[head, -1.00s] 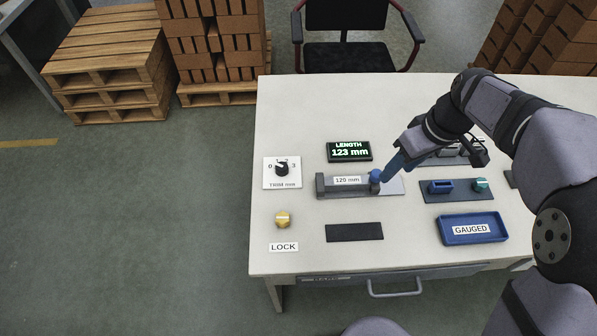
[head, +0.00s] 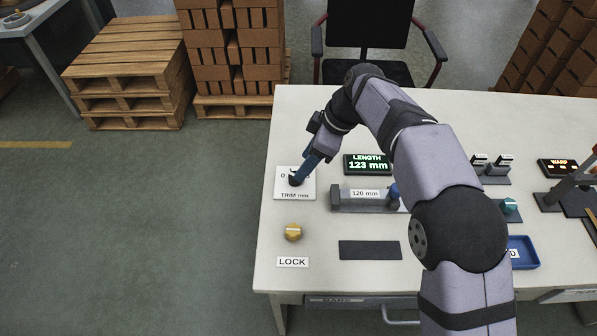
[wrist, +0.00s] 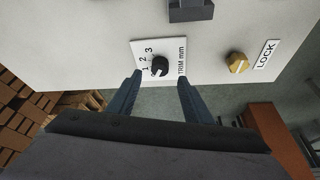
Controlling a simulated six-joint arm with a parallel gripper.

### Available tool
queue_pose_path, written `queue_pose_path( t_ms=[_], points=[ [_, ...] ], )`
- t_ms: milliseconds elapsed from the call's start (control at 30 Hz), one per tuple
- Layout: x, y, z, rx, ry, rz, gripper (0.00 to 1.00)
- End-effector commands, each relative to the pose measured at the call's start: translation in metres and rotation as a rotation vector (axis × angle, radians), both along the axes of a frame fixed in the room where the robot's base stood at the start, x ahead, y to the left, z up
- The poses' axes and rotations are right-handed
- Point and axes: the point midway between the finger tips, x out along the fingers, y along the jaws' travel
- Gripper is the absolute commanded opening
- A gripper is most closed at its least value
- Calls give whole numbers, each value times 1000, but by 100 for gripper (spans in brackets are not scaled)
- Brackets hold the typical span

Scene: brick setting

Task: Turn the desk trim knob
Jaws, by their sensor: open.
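The trim knob (wrist: 160,67) is a small black dial on a white plate (wrist: 147,48) marked TRIM mm with a number scale, at the desk's left side. In the wrist view it lies between my two blue fingers, which are apart. My gripper (head: 305,170) comes down over the plate (head: 309,187) from above right in the head view and hides part of the scale. I cannot tell whether the fingers touch the knob. The exact setting of its pointer is unclear. The LENGTH display (head: 367,164) reads 123 mm.
A grey gauge (head: 358,200) labelled 120 mm sits right of the plate. A yellow LOCK knob (head: 293,232) is in front of it, with a dark pad (head: 370,250) to the right. A blue tray (head: 524,258) is partly behind my arm. The desk's left edge is close.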

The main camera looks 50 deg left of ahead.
Motion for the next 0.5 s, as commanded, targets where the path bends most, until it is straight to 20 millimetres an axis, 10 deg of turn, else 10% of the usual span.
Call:
queue_pose_path(
  t_ms=[500],
  points=[
    [-11,17,-51,-1,0,-1,46]
  ],
)
